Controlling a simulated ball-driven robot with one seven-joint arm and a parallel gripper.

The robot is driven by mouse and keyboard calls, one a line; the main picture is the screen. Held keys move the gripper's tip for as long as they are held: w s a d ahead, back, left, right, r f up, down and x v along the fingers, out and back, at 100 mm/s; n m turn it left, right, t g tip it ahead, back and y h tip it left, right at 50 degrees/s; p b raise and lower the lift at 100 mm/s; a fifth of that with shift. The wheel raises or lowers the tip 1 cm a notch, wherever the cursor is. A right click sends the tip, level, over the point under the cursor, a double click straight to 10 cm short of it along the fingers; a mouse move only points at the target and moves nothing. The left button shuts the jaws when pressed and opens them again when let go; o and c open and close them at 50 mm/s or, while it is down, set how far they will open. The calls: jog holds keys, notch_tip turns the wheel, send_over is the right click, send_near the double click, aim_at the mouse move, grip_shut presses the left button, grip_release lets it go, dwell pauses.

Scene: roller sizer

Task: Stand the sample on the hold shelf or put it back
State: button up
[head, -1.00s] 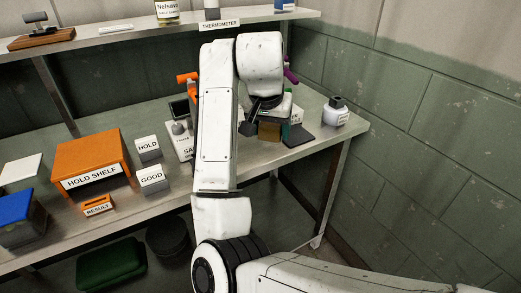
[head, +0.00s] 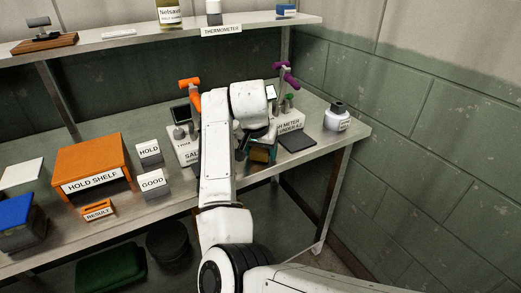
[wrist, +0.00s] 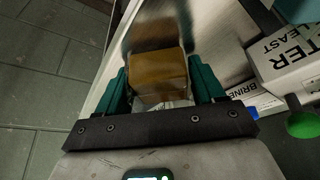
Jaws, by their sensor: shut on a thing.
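My gripper (wrist: 160,88) is shut on the sample, an amber-brown squarish container (wrist: 158,72), with a teal finger on each side of it. In the head view the sample (head: 259,154) shows small below my wrist, near the bench's front edge, partly hidden by my arm. Whether it touches the bench is hard to tell. The orange hold shelf (head: 97,152), a box labelled HOLD SHELF, stands on the bench to the left, well apart from my gripper.
HOLD (head: 149,150) and GOOD (head: 153,183) blocks stand right of the hold shelf; an orange RESULT holder (head: 98,211) is in front. A meter with purple handles (head: 290,122), a dark pad (head: 297,142) and a white bottle (head: 337,117) stand right. An orange-handled device (head: 190,83) is behind my arm.

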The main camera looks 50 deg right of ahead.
jog(key=o, duration=1.2)
jog(key=v, duration=1.2)
jog(key=shift+a+p, duration=0.1)
jog(key=shift+p, duration=0.2)
